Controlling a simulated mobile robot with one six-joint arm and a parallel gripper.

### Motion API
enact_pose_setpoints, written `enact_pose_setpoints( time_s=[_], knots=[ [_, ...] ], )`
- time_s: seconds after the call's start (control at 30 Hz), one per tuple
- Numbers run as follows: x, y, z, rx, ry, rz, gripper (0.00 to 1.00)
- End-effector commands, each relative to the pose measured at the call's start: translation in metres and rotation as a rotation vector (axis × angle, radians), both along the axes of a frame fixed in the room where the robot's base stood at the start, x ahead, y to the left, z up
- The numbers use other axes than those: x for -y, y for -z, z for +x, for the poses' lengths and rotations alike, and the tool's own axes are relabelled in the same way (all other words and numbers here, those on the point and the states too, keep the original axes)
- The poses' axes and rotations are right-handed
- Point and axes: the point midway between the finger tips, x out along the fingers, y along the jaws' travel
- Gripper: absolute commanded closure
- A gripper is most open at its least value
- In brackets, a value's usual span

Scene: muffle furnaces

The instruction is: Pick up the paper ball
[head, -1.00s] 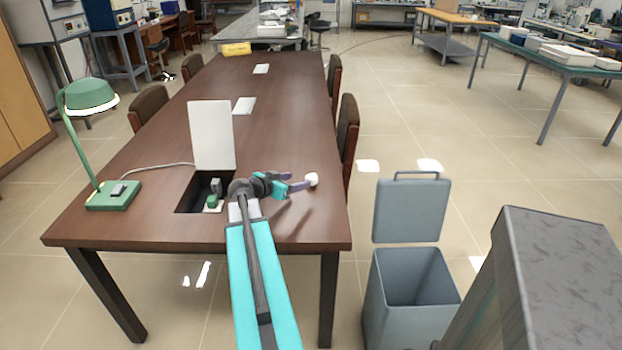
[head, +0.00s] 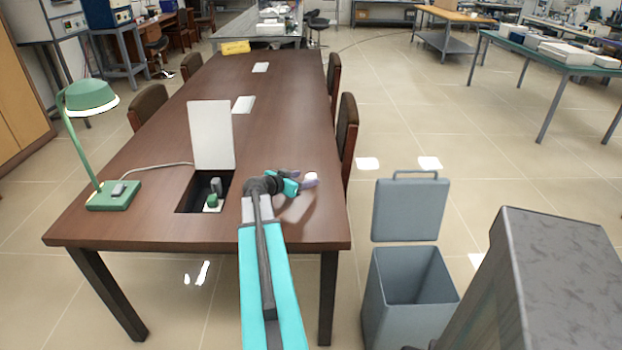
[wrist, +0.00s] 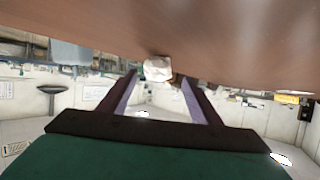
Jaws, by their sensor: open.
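The white paper ball (head: 311,176) lies on the brown table (head: 200,85) near its right edge. In the wrist view the paper ball (wrist: 158,68) shows on the table surface, ahead of and between the two fingertips. My gripper (head: 306,183) is at the near right part of the table, right by the ball. In the wrist view my gripper (wrist: 158,80) is open, with a finger on each side of the ball's line. I cannot tell whether either finger touches the ball.
A grey bin (head: 410,290) with its lid raised stands right of the table. A green lamp (head: 90,97) stands at the table's left. An open hatch panel (head: 212,135) stands up from the tabletop left of my arm. Chairs (head: 347,128) line the table's sides.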

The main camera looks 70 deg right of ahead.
Motion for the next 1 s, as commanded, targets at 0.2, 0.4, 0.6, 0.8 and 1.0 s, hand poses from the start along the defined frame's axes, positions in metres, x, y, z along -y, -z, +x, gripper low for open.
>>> enact_pose_setpoints(
  time_s=[0.2,0.4,0.6,0.8,1.0],
  knots=[
    [0.021,0.006,-0.005,0.0,0.002,0.001,0.42],
    [0.037,0.014,-0.01,-0.001,0.001,0.0,0.42],
    [0.042,0.017,-0.012,-0.001,-0.001,0.0,0.42],
    [0.041,0.017,-0.012,-0.001,-0.001,0.0,0.42],
    [0.041,0.017,-0.011,-0.001,-0.001,0.0,0.42]
  ],
)
